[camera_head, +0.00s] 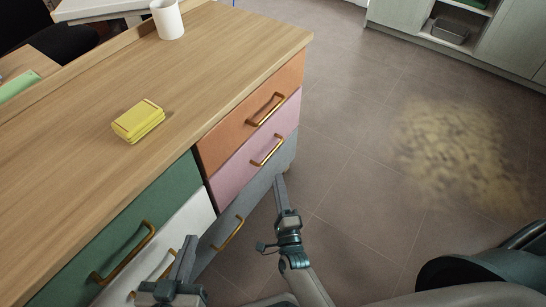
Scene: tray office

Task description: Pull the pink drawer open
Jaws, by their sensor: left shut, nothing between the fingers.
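The pink drawer (237,177) is in the right column of the wooden cabinet, below an orange drawer. Its front looks flush with the orange one, so it appears closed. Its brass handle (267,152) is in plain view with nothing on it. My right gripper (280,181) is below and slightly right of that handle in the picture, apart from it, in front of the grey drawer. Its fingers overlap from this angle, so opening cannot be told. My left gripper (189,240) is shut and empty, lower left, near the white and grey drawer fronts.
The orange drawer (240,119), green drawer (125,232), white drawer (187,228) and grey drawer (255,198) have brass handles.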

